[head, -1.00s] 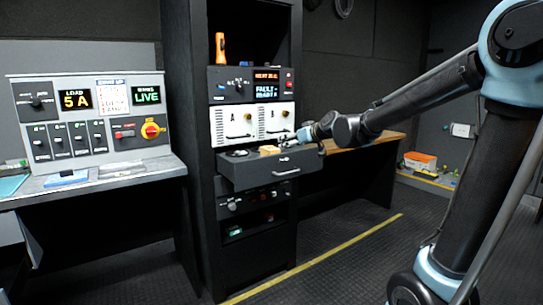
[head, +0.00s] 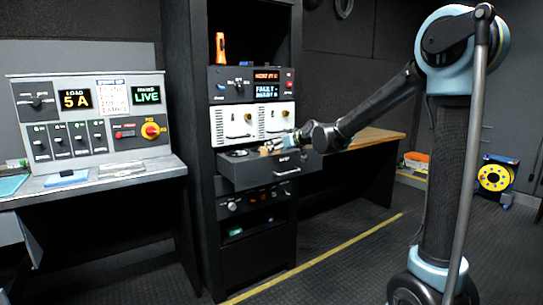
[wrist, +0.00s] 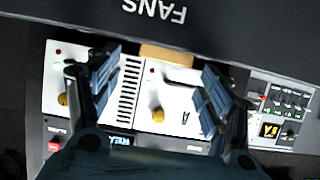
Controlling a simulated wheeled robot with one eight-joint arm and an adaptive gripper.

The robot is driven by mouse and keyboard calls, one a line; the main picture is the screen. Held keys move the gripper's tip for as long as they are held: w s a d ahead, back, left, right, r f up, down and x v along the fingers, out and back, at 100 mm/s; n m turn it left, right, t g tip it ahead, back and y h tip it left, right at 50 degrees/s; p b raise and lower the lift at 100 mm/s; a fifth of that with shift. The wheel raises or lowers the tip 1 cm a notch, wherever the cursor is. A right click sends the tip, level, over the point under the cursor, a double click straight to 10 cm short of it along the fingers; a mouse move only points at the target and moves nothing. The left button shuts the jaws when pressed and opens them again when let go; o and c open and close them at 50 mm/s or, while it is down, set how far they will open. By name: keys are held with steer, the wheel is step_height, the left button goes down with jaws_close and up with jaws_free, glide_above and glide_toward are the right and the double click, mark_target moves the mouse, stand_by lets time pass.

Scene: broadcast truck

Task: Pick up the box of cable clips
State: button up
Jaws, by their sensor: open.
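A small tan box (head: 265,151), which looks like the box of cable clips, sits in the pulled-out rack drawer (head: 270,172). My gripper (head: 281,143) hides part of it in the head view. In the wrist view the tan box (wrist: 167,56) shows as a narrow strip behind the edge of the drawer front, which is labelled FANS. My gripper (wrist: 162,62) is open, with one finger to each side of the box in that view. Nothing is held between the fingers. The lower part of the box is hidden by the drawer front.
White panels with knobs (head: 272,120) stand just above the drawer. A dark round item (head: 238,153) is at the drawer's left. A control desk (head: 90,178) is on the left and a wooden bench (head: 365,137) on the right. A yellow cable reel (head: 495,177) stands at the far right.

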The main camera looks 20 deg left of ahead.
steer(key=shift+x, duration=2.65)
steer(key=shift+s+f, duration=0.1)
steer(key=shift+s, duration=0.05)
steer(key=c, duration=1.2)
